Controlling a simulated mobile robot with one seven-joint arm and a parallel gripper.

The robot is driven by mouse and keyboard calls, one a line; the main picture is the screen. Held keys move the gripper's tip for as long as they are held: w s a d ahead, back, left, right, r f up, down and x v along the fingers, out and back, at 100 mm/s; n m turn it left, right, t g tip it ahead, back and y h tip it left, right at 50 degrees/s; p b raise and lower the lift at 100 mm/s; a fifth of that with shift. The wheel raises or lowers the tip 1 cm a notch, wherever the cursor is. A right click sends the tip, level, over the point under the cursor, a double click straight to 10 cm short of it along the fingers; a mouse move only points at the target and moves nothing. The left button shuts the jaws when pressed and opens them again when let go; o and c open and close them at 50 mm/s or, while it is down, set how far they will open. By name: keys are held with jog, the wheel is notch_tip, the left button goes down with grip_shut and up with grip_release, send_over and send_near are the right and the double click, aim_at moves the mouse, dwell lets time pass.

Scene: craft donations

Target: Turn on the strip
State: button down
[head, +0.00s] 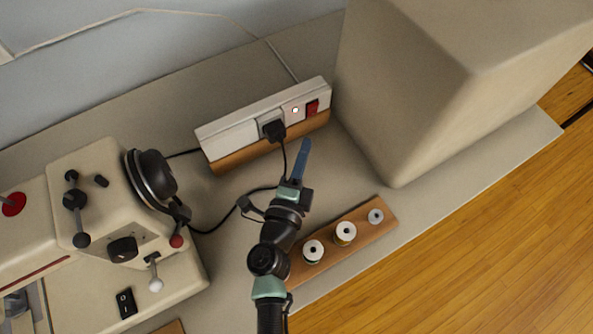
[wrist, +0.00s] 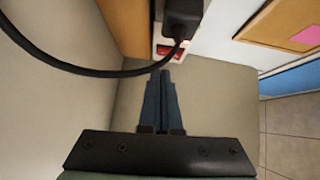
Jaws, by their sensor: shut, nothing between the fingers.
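A small round indicator (head: 295,110) looks bright, and a red rocker switch (head: 312,107) is at the right end. My gripper (head: 305,146), with blue fingers, is shut and empty, in front of the strip and apart from the switch. In the wrist view the fingertips (wrist: 160,76) point towards the red switch (wrist: 165,51), with the plug (wrist: 183,16) above. The switch's tilt is too small to tell.
A cream sewing machine (head: 95,190) stands at the left. A large beige box-like body (head: 420,100) stands close right of the strip. A wooden rack (head: 380,237) with several spools lies near the front edge. The black cord (head: 205,229) runs left of my gripper.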

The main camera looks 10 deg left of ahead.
jog(key=s, duration=0.4)
jog(key=s+a, duration=0.1)
jog(key=s, duration=0.1)
jog(key=shift+s+r, duration=0.15)
jog(key=shift+s, duration=0.05)
jog(key=w+a+r+n+t+y+p, duration=0.1)
jog(key=w+r+n+t+y, duration=0.2)
jog(key=r, duration=0.9)
jog(key=w+a+r+n+t+y+p, duration=0.1)
jog(key=w+r+n+y, duration=0.3)
jog(key=r, duration=0.9)
jog(key=w+a+r+n+t+p, duration=0.15)
jog(key=r+n, duration=0.35)
jog(key=r, duration=0.7)
jog(key=s+d+r+n+t+h+p, duration=0.1)
jog(key=s+d+r+n, duration=0.1)
jog(key=r, duration=0.8)
jog(key=s+d+r+n+t+h+p, duration=0.1)
jog(key=s+r, duration=0.3)
jog(key=r, duration=0.6)
jog(key=s+d+r+n+t+h+p, duration=0.2)
jog(key=s+d+r+n, duration=0.2)
jog(key=r, duration=0.7)
jog(key=shift+t, duration=0.35)
jog(key=shift+a+f, duration=0.1)
jog(key=shift+a, duration=0.05)
